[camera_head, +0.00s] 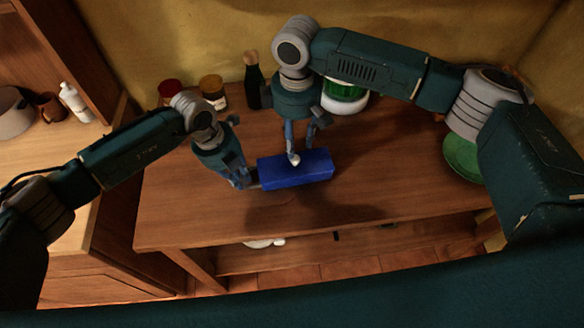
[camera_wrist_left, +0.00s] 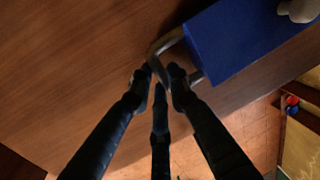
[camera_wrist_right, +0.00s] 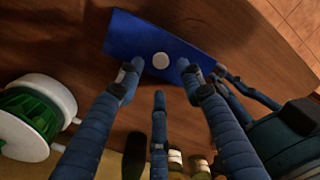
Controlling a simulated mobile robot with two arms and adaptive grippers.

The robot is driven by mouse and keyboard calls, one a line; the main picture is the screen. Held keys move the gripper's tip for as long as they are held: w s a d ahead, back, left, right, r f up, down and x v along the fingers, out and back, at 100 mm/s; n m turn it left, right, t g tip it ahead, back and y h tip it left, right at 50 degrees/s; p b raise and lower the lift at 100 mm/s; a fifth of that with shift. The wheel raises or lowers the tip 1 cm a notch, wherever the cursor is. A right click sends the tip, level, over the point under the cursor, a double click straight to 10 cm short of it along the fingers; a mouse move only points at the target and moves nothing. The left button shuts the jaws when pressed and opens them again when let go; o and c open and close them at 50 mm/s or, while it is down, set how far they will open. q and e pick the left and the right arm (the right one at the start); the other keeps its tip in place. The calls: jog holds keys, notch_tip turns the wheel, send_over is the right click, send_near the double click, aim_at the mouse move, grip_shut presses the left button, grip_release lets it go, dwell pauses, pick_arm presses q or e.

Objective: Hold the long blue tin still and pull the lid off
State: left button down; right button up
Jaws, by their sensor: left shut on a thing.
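The long blue tin (camera_head: 297,170) lies on the wooden counter near its front, with a pale round knob (camera_head: 294,159) on its lid. The lid looks seated; its seam is too small to make out. A grey metal handle (camera_wrist_left: 166,42) sticks out from the tin's left end. My left gripper (camera_head: 250,182) is shut on this handle, its fingers around the bar in the left wrist view (camera_wrist_left: 160,76). My right gripper (camera_head: 300,132) is above the tin, fingers pointing down. Its fingers are spread and empty around the knob (camera_wrist_right: 161,60) in the right wrist view.
A jar with a green band (camera_head: 345,92) stands behind the tin, near my right arm. A dark bottle (camera_head: 254,86), an amber jar (camera_head: 212,88) and a red-lidded jar (camera_head: 171,90) stand along the back. A green plate (camera_head: 462,158) is at right. The counter right of the tin is clear.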

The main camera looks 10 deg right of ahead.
aim_at(296, 158)
jog(key=shift+f, duration=3.55)
grip_shut()
jog(key=shift+r, duration=0.15)
jog(key=shift+r, duration=1.4)
pick_arm(q)
jog(key=c, duration=1.6)
grip_release()
jog(key=shift+o, duration=0.2)
